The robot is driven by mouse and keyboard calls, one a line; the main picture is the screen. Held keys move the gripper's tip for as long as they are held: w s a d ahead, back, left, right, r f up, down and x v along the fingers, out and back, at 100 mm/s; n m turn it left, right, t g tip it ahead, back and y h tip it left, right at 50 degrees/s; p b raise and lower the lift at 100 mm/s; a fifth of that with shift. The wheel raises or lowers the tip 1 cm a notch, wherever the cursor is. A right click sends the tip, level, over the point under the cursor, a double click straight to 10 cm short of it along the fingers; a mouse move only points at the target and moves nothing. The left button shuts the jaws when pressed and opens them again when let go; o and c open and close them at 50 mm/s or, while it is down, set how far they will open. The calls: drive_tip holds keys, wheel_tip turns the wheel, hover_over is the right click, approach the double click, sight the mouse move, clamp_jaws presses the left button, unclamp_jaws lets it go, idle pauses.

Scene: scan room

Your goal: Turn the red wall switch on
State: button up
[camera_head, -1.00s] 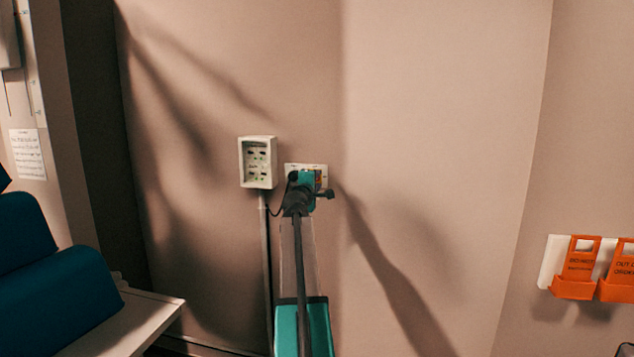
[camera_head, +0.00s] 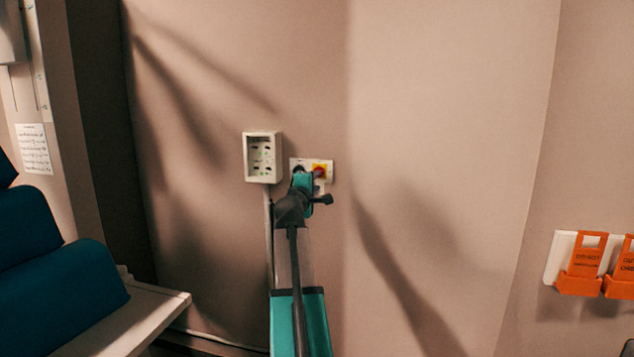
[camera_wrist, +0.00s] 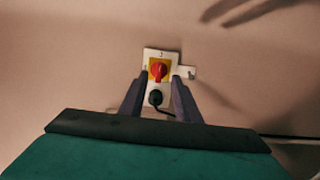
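The red wall switch (camera_wrist: 158,71) is a red rotary knob on a yellow square, set in a white wall plate (camera_wrist: 150,54). In the head view the switch (camera_head: 320,170) shows just above and to the right of my arm's end. My gripper (camera_wrist: 158,84) is open in the wrist view, with its two dark fingers apart on either side of the lower plate. The knob is beyond the fingertips, between and slightly above them in the picture. Nothing is held. In the head view the fingers are largely hidden by my arm.
A black round part (camera_wrist: 155,97) sits on the plate below the knob. A white socket box (camera_head: 262,158) is on the wall left of the switch. A blue cushioned seat (camera_head: 60,290) and pale ledge (camera_head: 130,325) are at the left. Orange holders (camera_head: 580,270) hang at the right.

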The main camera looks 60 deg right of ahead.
drive_tip(key=shift+v, duration=2.25)
